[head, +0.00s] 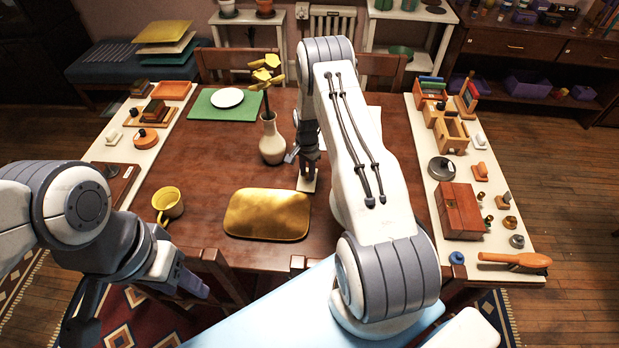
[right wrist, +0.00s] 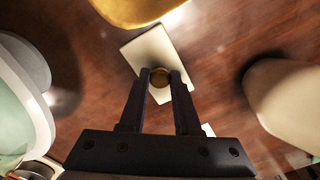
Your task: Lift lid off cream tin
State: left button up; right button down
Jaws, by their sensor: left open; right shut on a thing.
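A small cream square piece with a round brass knob, which looks like the cream tin's lid (head: 307,184), is under my right gripper (head: 309,172). In the right wrist view, the cream square (right wrist: 148,52) shows below the fingertips. My right gripper (right wrist: 160,77) is shut on its brass knob, one finger on each side. I cannot tell whether the lid rests on the tin or is raised; the tin's body is not clearly seen. My left gripper (head: 190,283) is low by the table's near edge, away from the lid, and empty.
A gold tray (head: 267,214) lies just left of the lid. A cream vase with yellow flowers (head: 272,139) stands close behind it. A yellow mug (head: 168,203) is at the left. Boxes and small items line the right runner (head: 429,139). My right arm hides part of the table.

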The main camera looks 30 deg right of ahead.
aim_at(307, 175)
jog(key=shift+r+p, duration=0.3)
jog(key=shift+r, duration=0.4)
notch_tip(307, 175, up, 15)
jog(key=p, duration=0.9)
dwell(1.4)
jog(key=shift+a+r, duration=0.1)
